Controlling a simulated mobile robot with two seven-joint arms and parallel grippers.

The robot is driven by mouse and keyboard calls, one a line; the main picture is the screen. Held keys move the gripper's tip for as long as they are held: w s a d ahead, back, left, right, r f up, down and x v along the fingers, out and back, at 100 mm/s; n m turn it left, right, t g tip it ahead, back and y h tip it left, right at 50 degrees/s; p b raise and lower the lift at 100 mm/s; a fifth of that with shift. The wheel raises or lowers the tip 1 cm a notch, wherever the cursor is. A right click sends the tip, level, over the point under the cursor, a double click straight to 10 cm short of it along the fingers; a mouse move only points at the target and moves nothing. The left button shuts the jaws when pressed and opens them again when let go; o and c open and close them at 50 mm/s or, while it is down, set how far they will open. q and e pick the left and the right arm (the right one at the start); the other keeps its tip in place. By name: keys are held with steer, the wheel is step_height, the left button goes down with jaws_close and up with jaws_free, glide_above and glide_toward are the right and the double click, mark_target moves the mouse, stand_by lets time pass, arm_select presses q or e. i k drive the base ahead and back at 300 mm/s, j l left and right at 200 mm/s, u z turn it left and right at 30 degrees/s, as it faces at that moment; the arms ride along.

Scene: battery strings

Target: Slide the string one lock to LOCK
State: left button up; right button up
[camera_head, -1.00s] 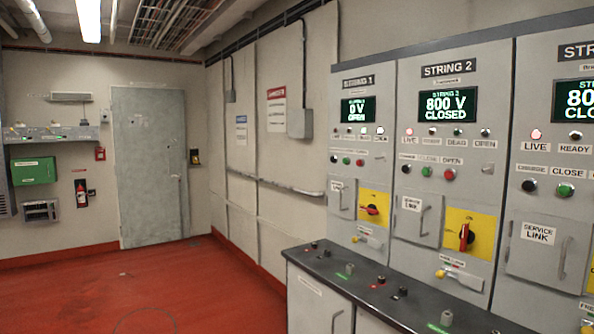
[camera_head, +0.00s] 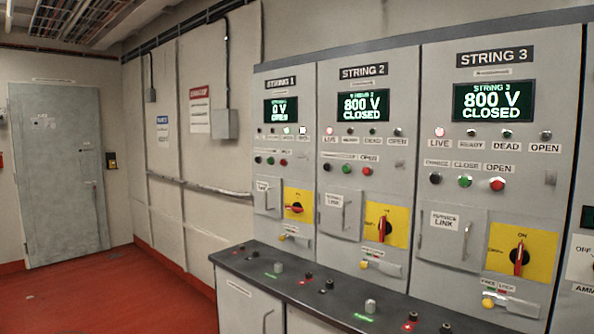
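The String 1 panel (camera_head: 266,170) is the left panel of the grey cabinet row. Its display (camera_head: 281,110) reads 0 V and OPEN. Its red rotary handle (camera_head: 295,208) on a yellow plate is turned about sideways. Below it is the string one lock, a small slide with a yellow knob (camera_head: 283,237) that appears toward the left end of its plate. Its lettering is too small to read here. Its service link door (camera_head: 266,196) looks shut. Neither of my grippers is in view.
The String 2 panel (camera_head: 365,150) and String 3 panel (camera_head: 490,150) read 800 V CLOSED, their red handles upright. A dark counter (camera_head: 300,280) with small terminals runs along the cabinet's front. Red floor (camera_head: 100,300) is clear at left; a grey door (camera_head: 60,170) stands beyond.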

mark_target(281, 239)
steer(key=i+j+z, duration=0.1)
steer(key=z, duration=0.45)
steer(key=i+j+z, duration=0.2)
steer(key=j, duration=0.15)
steer(key=j+z, duration=0.15)
steer(key=j, duration=0.15)
steer(key=j+z, duration=0.2)
steer(key=j, duration=0.15)
steer(key=i+j, duration=0.1)
steer(key=j, duration=0.45)
steer(key=i+j+z, duration=0.1)
steer(key=j, duration=0.4)
steer(key=i+j, duration=0.1)
steer(key=j, duration=0.45)
